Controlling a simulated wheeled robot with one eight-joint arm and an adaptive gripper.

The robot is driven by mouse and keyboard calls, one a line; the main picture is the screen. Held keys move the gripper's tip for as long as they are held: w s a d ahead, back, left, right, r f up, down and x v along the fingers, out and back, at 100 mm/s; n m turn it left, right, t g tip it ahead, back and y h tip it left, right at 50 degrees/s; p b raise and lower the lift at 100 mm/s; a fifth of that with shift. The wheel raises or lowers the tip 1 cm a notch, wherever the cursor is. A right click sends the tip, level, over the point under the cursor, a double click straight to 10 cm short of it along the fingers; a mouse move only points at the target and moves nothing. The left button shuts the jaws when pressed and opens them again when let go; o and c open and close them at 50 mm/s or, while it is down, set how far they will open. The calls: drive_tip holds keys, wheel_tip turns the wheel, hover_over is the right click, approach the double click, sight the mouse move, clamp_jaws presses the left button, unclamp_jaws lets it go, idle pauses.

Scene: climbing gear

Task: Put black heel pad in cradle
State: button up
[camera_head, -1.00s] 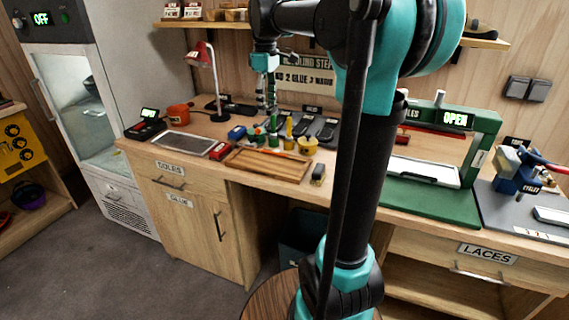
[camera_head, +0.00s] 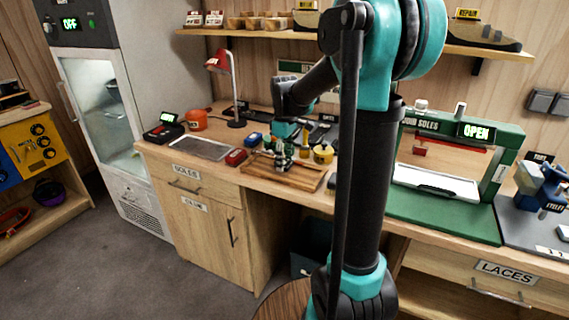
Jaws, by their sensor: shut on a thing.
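My gripper (camera_head: 282,164) is small in the head view, low over the back part of the wooden tray (camera_head: 300,184) on the workbench. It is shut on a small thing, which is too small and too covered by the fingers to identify. I cannot make out the black heel pad for certain. Several dark sole-shaped pieces (camera_head: 318,135) lie in a row behind the tray, partly hidden by my arm. No cradle can be told apart with certainty.
A red lamp (camera_head: 233,95) stands behind left. A green press marked OPEN (camera_head: 445,214) is at right. A grey plate (camera_head: 202,149) lies at left.

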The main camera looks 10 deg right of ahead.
sight(285, 163)
drive_tip(key=shift+f, duration=0.65)
drive_tip(key=shift+f, duration=0.15)
drive_tip(key=o, duration=0.9)
wheel_tip(285, 163, up, 12)
drive_tip(key=shift+r, duration=0.2)
